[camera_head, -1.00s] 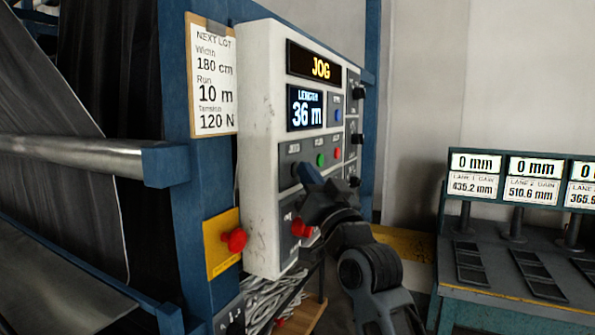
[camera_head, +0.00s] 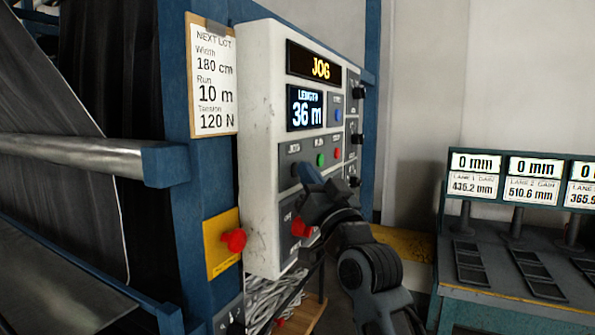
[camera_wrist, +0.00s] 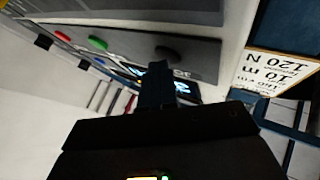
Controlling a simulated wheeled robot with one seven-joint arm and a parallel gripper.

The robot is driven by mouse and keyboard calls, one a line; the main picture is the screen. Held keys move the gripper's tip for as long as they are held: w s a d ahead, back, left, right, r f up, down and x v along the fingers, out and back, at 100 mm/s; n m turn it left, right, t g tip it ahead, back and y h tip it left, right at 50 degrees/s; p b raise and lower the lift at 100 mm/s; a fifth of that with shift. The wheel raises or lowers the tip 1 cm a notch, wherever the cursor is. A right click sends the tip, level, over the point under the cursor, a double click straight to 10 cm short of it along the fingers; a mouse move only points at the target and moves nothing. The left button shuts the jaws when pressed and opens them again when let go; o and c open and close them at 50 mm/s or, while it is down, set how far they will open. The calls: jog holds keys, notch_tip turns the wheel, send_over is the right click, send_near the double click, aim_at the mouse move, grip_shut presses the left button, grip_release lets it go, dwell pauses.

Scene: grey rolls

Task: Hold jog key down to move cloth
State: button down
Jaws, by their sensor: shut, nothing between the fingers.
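A pale control box (camera_head: 262,120) stands in the middle of the head view. Its upper display (camera_head: 314,66) reads JOG and its length display (camera_head: 306,108) reads 36 m. The dark jog key (camera_head: 296,168) sits left of the green and red buttons, partly hidden by my gripper. It also shows in the wrist view (camera_wrist: 174,50). My gripper (camera_head: 306,173) is shut and empty, its blue-black fingertips at the key. I cannot tell whether they touch or press it. They also show in the wrist view (camera_wrist: 158,80). Dark grey cloth (camera_head: 50,200) hangs at the left.
A red knob (camera_head: 233,240) on a yellow plate and another red knob (camera_head: 301,228) sit below, near my arm. A metal roller (camera_head: 80,147) crosses the left. A lot card (camera_head: 213,80) hangs beside the box. A gauge bench (camera_head: 520,290) stands at right.

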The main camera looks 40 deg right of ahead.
dwell(0.3)
jog(key=shift+s+d+b, duration=0.3)
jog(key=shift+s+b, duration=0.1)
jog(key=shift+s, duration=0.4)
jog(key=shift+s+d+b, duration=0.3)
jog(key=shift+s+b, duration=0.05)
jog(key=shift+s, duration=0.45)
jog(key=shift+s+d+b, duration=0.25)
jog(key=shift+s+b, duration=0.15)
jog(key=shift+s, duration=0.35)
jog(key=shift+s+d+b, duration=0.3)
jog(key=shift+s+b, duration=0.05)
jog(key=shift+s, duration=0.45)
